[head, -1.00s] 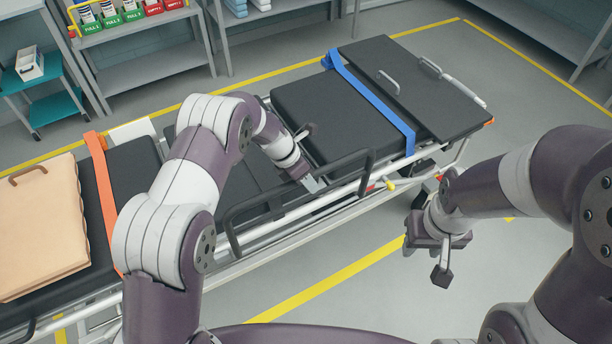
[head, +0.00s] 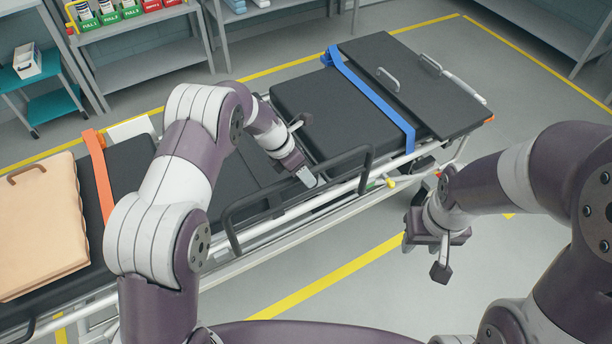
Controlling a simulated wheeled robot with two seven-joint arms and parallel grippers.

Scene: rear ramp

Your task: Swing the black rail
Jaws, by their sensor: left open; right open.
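The black rail (head: 345,160) is a bent tube along the near side of the stretcher (head: 300,100). It stands up above the stretcher's pale side bar, and its left part runs down to a corner near the middle of the frame edge. My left gripper (head: 306,177) is open at the rail's upper bar, over the stretcher's near edge. I cannot tell whether the bar lies between its fingers. My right gripper (head: 425,258) is open and empty above the floor, to the right of the stretcher and apart from it.
A blue strap (head: 375,95) and an orange strap (head: 98,170) cross the stretcher. A tan folded item (head: 40,230) lies at its left end. Shelves (head: 150,65) and a teal cart (head: 55,110) stand behind. The grey floor (head: 350,290) in front is clear.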

